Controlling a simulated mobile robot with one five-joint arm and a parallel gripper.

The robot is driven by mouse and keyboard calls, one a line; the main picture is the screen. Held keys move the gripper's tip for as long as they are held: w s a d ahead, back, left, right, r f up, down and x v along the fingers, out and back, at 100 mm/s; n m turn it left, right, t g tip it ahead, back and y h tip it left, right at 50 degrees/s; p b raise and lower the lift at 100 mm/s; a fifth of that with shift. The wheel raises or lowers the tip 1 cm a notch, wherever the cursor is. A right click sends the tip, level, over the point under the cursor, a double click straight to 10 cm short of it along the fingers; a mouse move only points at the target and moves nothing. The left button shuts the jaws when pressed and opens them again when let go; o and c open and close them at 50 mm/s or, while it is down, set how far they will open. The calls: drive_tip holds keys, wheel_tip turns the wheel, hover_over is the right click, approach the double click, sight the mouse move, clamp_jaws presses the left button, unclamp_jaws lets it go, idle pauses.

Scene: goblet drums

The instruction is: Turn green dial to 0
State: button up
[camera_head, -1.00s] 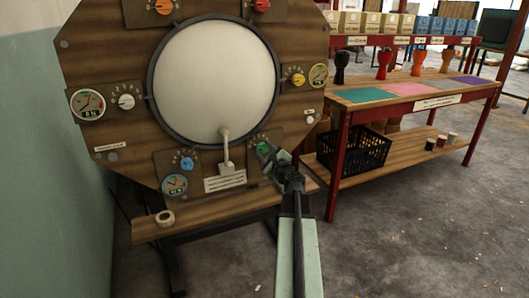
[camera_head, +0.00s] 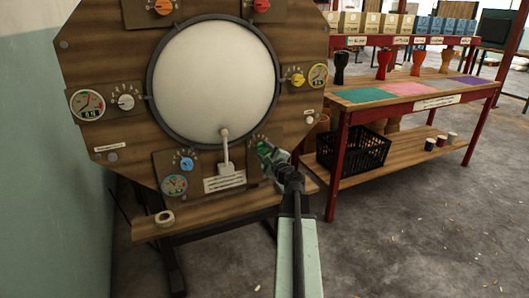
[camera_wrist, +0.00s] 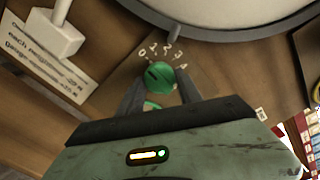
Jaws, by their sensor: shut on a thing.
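The green dial (camera_wrist: 160,77) is a round knob on a wooden panel, with the numbers 0 to 4 in an arc above it, 0 at the left. A dark line on its face points to the upper left, toward the low numbers; I cannot tell exactly which. My gripper (camera_wrist: 159,88) is shut on the green dial, one finger on each side. In the head view my gripper (camera_head: 270,152) reaches the panel's lower right and mostly hides the dial.
A large pale drum skin (camera_head: 214,82) fills the panel's middle. Blue (camera_head: 187,164), yellow (camera_head: 298,80) and white (camera_head: 126,102) dials sit around it. A white post (camera_head: 226,155) stands left of my gripper. A red-framed table (camera_head: 410,95) is at right.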

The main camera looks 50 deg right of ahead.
drive_tip(key=o, duration=1.4)
drive_tip(key=shift+c, duration=0.2)
drive_tip(key=shift+s, duration=0.1)
drive_tip(key=v, duration=0.7)
drive_tip(key=shift+s, duration=0.2)
drive_tip(key=shift+a, duration=0.1)
